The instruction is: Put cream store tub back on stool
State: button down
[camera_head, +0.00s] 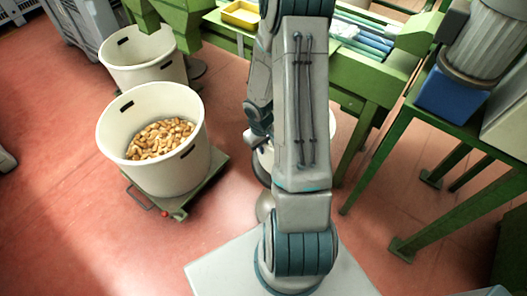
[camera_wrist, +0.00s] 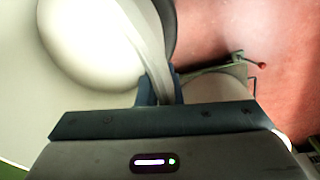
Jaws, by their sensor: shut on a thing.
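My gripper (camera_wrist: 160,88) is shut on the rim of a cream tub (camera_wrist: 148,40), whose pale wall and rounded inside fill the left of the wrist view. In the head view my arm hides the gripper and most of this tub; a pale part of it (camera_head: 264,160) shows beside the arm. I cannot tell whether it is the store tub or what is under it. No stool can be clearly made out.
A cream tub of corks (camera_head: 182,172) stands on a green dolly (camera_head: 205,188) at left. Another cream tub (camera_head: 145,72) stands behind it. Green benches (camera_head: 375,80) are at the back and right (camera_head: 440,115). Red floor (camera_head: 60,180) is clear at left.

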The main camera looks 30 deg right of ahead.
jog(key=shift+f+b, duration=0.3)
jog(key=shift+f, duration=1.3)
jog(key=c, duration=2)
grip_release()
jog(key=shift+f, duration=0.1)
jog(key=o, duration=0.4)
jog(key=s+a+r+m+t+h+p, duration=0.1)
jog(key=s+a+r, duration=0.15)
jog(key=r, duration=1.15)
jog(key=s+a+r+p, duration=0.2)
jog(key=a+r, duration=0.2)
jog(key=r, duration=0.9)
jog(key=s+a+r+t+y, duration=0.1)
jog(key=s+a+r, duration=0.6)
jog(key=s+r, duration=0.1)
jog(key=shift+a+t+y, duration=0.3)
jog(key=shift+t+y, duration=0.1)
jog(key=shift+r, duration=0.1)
